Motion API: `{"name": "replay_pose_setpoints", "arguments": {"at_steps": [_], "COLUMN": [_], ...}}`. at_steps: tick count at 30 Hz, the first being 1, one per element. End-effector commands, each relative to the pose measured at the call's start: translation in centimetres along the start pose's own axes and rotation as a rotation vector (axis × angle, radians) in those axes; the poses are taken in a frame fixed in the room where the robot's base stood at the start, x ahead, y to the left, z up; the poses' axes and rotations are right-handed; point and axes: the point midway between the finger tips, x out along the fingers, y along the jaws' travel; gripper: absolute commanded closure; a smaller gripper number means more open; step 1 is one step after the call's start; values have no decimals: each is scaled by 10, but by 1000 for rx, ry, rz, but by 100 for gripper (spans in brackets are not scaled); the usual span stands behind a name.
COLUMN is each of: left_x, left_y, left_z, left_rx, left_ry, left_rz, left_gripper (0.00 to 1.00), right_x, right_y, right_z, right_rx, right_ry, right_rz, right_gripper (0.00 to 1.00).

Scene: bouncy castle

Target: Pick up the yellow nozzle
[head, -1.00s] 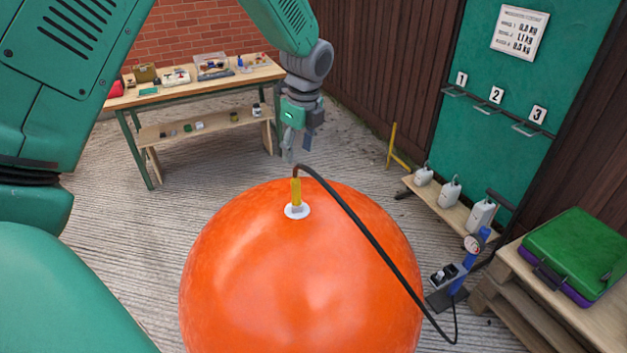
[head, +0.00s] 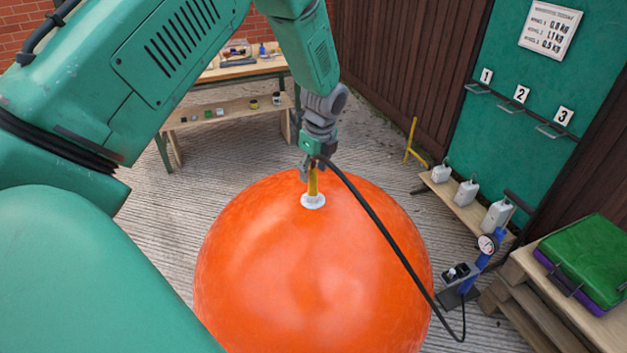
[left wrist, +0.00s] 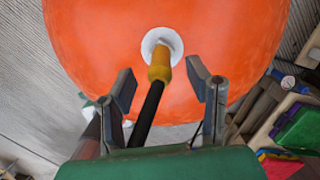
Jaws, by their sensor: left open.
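The yellow nozzle (head: 313,182) stands upright in the white valve (head: 313,201) on top of a big orange ball (head: 300,265). A black hose (head: 378,230) runs from the nozzle's top down to the right. My left gripper (head: 309,170) is at the nozzle's upper end in the head view. In the left wrist view the open left gripper (left wrist: 162,82) has one finger on each side of the yellow nozzle (left wrist: 160,66), with gaps to both. My right gripper is not in view.
A blue pump with a gauge (head: 488,244) stands on the floor at right, beside a wooden bench with a green case (head: 592,255). White numbered-size weights (head: 467,193) stand on a low shelf. A workbench (head: 225,110) is behind.

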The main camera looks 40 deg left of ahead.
Motion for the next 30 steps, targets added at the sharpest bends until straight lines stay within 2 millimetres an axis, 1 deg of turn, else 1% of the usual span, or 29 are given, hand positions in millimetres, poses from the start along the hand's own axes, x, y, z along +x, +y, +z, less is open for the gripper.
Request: {"name": "replay_pose_setpoints", "arguments": {"at_steps": [1,3,6,13,14,15,17,26,28,30], "left_x": [8,18,25,26,26,26,26,24,21,14], "left_y": [1,0,1,1,1,1,1,0,0,-1], "left_z": [1,2,2,2,2,2,2,1,2,3], "left_rx": [0,0,-1,-1,-1,-1,-1,-1,-1,-1], "left_ry": [0,1,2,2,2,2,2,1,2,2], "left_rz": [4,2,0,-1,-1,-1,-1,-1,-3,-5], "left_gripper": [55,55,55,55,66,80,100,100,100,100], "right_x": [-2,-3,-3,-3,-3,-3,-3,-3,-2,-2], "right_y": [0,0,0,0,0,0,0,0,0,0], "right_z": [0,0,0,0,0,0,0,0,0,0], "right_rx": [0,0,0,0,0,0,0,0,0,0], "right_ry": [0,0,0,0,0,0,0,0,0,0], "right_rz": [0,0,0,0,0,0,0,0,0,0], "right_gripper": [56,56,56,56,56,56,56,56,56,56]}}
